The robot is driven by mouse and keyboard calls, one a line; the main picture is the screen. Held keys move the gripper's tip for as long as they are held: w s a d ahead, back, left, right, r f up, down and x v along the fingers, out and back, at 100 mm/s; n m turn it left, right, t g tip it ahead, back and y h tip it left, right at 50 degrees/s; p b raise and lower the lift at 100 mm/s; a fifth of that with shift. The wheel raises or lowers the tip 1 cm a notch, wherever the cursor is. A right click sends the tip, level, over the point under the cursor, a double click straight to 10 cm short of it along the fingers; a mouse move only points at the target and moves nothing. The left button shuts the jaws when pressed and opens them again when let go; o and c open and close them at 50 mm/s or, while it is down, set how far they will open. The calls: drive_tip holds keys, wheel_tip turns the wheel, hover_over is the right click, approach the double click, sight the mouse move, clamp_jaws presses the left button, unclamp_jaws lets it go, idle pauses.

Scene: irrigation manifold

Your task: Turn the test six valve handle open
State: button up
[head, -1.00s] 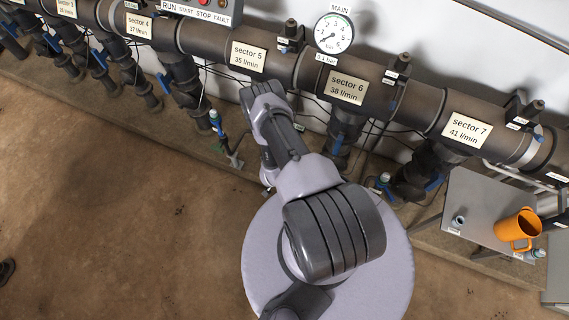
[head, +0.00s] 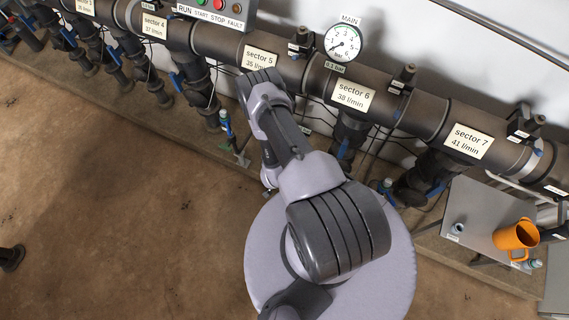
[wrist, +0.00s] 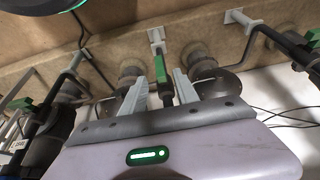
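In the wrist view my gripper (wrist: 160,82) has its two pale fingers spread apart. A green handle (wrist: 163,66) shows between the fingertips, in line with the gap; I cannot tell whether either finger touches it. A pale pipe fitting (wrist: 156,36) is just beyond it. No label on this handle is readable. In the head view my own arm hides the gripper and the place it reaches. The sector 6 plate (head: 349,95) is on the main pipe, right of my arm.
In the head view, a pressure gauge (head: 343,42) is above the pipe. An orange jug (head: 515,235) stands on a grey table (head: 484,207).

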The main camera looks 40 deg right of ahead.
drive_tip(key=p+v, duration=0.3)
drive_tip(key=v, duration=0.7)
drive_tip(key=w+a+r+n+t+y+b, duration=0.1)
drive_tip(key=w+a+r, duration=0.2)
drive_tip(key=w+r, duration=0.7)
drive_tip(key=w+a+r+n+t+y+b, duration=0.1)
drive_tip(key=w+a+r, duration=0.1)
drive_tip(key=w+r, duration=0.8)
drive_tip(key=s+a+r+n+t+y+b, duration=0.1)
drive_tip(key=s+a+r, duration=0.15)
drive_tip(key=r, duration=0.65)
drive_tip(key=s+a+r+n+y, duration=0.1)
drive_tip(key=s+a+r, duration=0.15)
drive_tip(key=r, duration=0.65)
drive_tip(key=s+a+r+n+y+b, duration=0.1)
drive_tip(key=s+a+r, duration=0.3)
drive_tip(key=s+r, duration=0.4)
drive_tip(key=s+a+r+n+t+y+b, duration=0.1)
drive_tip(key=s+a+r+n, duration=0.3)
drive_tip(key=s+r, duration=0.4)
drive_tip(key=s, duration=0.3)
drive_tip(key=shift+s+r, duration=0.3)
drive_tip(key=shift+r, duration=0.1)
